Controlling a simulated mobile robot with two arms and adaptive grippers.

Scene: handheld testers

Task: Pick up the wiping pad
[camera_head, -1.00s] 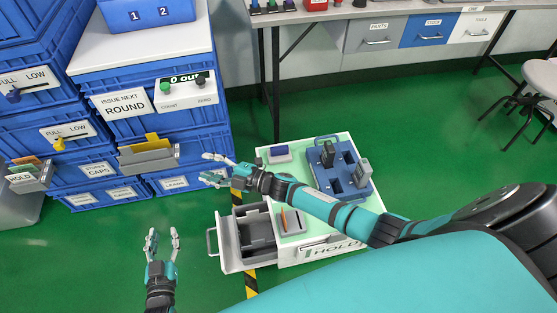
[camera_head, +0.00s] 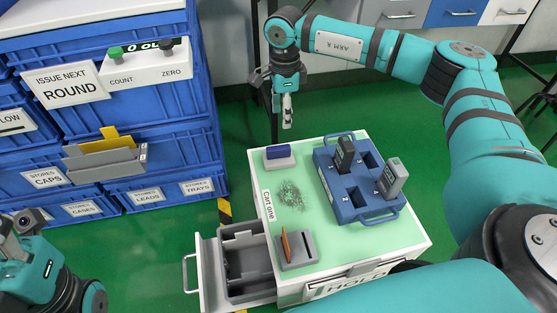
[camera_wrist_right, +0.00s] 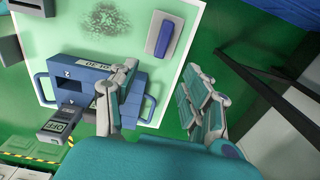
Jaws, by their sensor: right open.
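The wiping pad, a white block with a blue grip (camera_head: 279,156), lies on the far left corner of the light green cart top (camera_head: 330,245). It also shows in the right wrist view (camera_wrist_right: 166,37), beyond my fingers. My right gripper (camera_head: 287,118) points down above and behind the cart's far edge, apart from the pad. In the right wrist view its fingers (camera_wrist_right: 160,78) are spread with nothing between them. Part of my left arm shows at the lower left of the head view; its fingers are not visible.
A grey speckled smudge (camera_head: 290,195) marks the cart top. A blue tray (camera_head: 358,206) with upright handheld testers (camera_head: 392,178) stands right of it. A grey holder (camera_head: 298,254) sits in front. An open drawer (camera_head: 205,268) juts left. Blue crates (camera_head: 185,150) stand at left.

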